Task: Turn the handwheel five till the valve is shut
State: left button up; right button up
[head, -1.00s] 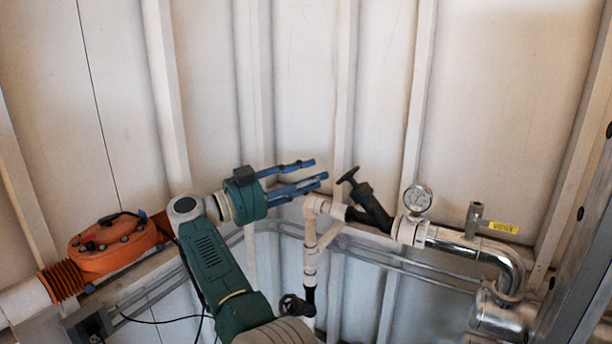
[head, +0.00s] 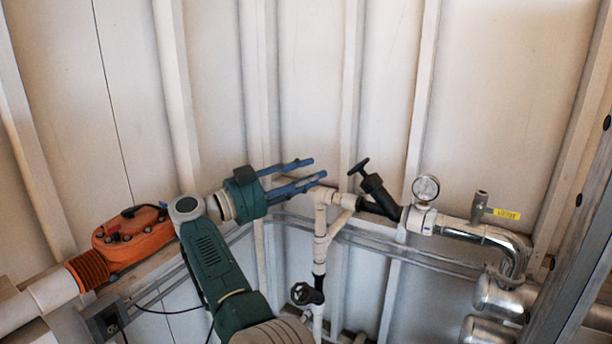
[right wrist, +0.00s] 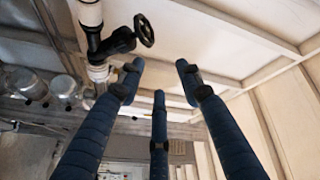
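A black angled valve (head: 381,197) with a small black handwheel (head: 360,166), seen nearly edge-on, sits on the white pipe in the head view. A second black handwheel (head: 306,293) is lower, on the vertical pipe. I see no number on either. My right gripper (head: 310,169) has its blue fingers spread and empty, left of the upper handwheel and apparently apart from it. In the right wrist view, the three fingers (right wrist: 160,82) are open with nothing between them. A black handwheel (right wrist: 145,30) shows beyond them, upper left; I cannot tell which one it is. My left gripper is not in view.
A pressure gauge (head: 426,188) and a small lever valve (head: 479,206) with a yellow tag stand right of the upper valve. An orange housing (head: 132,236) is at the left. Thin grey pipes run along the ribbed wall. The wall above the pipes is clear.

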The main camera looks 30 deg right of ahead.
jog(key=shift+d, duration=0.25)
jog(key=shift+a, duration=0.1)
